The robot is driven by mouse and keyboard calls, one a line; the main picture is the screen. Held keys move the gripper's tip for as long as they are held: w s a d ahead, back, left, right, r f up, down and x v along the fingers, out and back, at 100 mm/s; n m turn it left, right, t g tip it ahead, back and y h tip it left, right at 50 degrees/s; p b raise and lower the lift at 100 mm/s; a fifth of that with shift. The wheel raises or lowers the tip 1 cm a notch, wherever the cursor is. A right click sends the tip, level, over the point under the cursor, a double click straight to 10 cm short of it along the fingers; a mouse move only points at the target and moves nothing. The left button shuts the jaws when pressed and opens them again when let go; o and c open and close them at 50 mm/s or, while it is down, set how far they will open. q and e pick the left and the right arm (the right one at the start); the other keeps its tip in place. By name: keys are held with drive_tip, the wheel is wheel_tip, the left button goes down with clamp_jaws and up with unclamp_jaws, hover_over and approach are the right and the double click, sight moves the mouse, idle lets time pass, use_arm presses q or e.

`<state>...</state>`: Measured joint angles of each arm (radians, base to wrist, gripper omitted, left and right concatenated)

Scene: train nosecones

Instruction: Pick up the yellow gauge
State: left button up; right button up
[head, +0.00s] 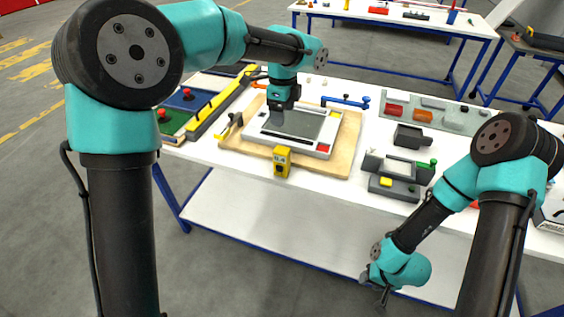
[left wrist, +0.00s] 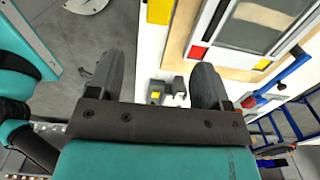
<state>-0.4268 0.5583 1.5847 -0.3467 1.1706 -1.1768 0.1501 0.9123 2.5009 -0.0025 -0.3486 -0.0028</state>
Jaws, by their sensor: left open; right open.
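The yellow gauge (head: 282,162) stands upright at the front edge of the wooden board, with a small dark display on its face. In the left wrist view a yellow block at the top edge (left wrist: 159,11), partly cut off, looks like the gauge. My left gripper (head: 279,117) is above the white-framed panel, behind the gauge and apart from it. Its two dark fingers are spread with nothing gripped between them in the left wrist view (left wrist: 160,85). My right gripper (head: 383,294) hangs low in front of the table, open and far from the gauge.
The white-framed panel (head: 328,148) lies on the wooden board (head: 351,150). A grey fixture (head: 405,190) with a yellow block stands to the right. A yellow bar (head: 222,103) and a green and blue tray (head: 176,119) are at the left. White table shows between board and fixture.

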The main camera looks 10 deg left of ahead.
sight(282, 150)
use_arm(q)
wheel_tip(282, 150, down, 12)
drive_tip(key=shift+r, duration=0.1)
idle(0.4)
drive_tip(key=shift+a+f, duration=0.1)
drive_tip(key=shift+f, duration=2.5)
drive_tip(key=shift+c, duration=0.3)
drive_tip(key=c, duration=1.1)
